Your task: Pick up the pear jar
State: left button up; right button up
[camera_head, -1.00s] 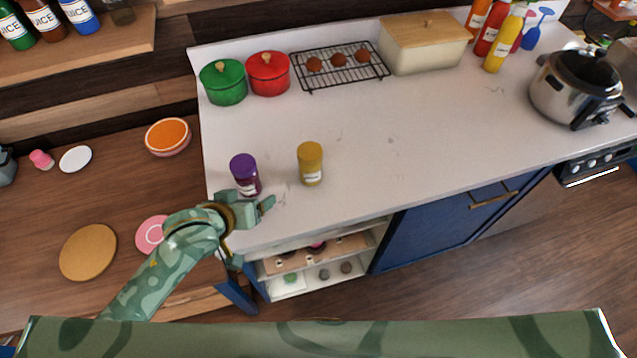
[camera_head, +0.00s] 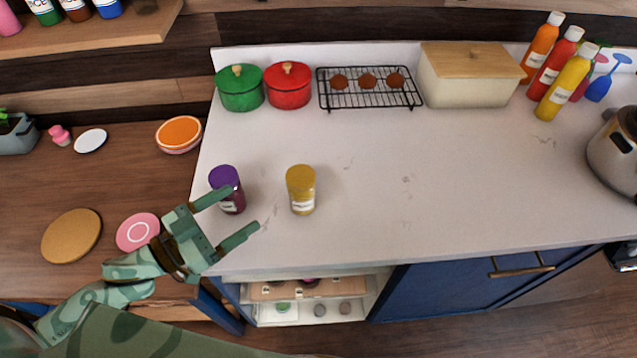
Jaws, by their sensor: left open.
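A jar with a mustard-yellow lid and pale contents (camera_head: 301,189) stands upright on the white counter; its label is too small to read, but it looks the likelier pear jar. A jar with a purple lid and dark contents (camera_head: 226,177) stands to its left. My left gripper (camera_head: 244,209) is open and empty at the counter's front left, its fingers pointing right towards the yellow-lidded jar, with a gap between. Its upper finger crosses in front of the purple-lidded jar and hides part of it; I cannot tell if they touch. My right gripper is not in view.
Behind stand a green pot (camera_head: 240,92), a red pot (camera_head: 288,90), a wire rack (camera_head: 348,101) with brown items and a lidded bin (camera_head: 467,85). Bottles (camera_head: 565,85) and a metal cooker (camera_head: 612,155) are at right. The counter right of the yellow-lidded jar is clear.

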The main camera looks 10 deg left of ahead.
pick_arm(q)
send_near(307, 171)
jog(key=x, duration=0.4)
jog(key=shift+w+d+r+h, duration=0.3)
jog(key=shift+w+d, duration=0.1)
jog(key=shift+w, duration=0.15)
jog(key=x, duration=0.2)
jog(key=f+x, duration=0.1)
jog(key=x, duration=0.2)
jog(key=shift+a, duration=0.1)
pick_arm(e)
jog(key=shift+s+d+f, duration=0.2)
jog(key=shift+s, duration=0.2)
pick_arm(q)
jog(key=shift+s, duration=0.1)
jog(key=shift+c, duration=0.4)
jog(key=c, duration=1.6)
jog(key=shift+r, duration=0.1)
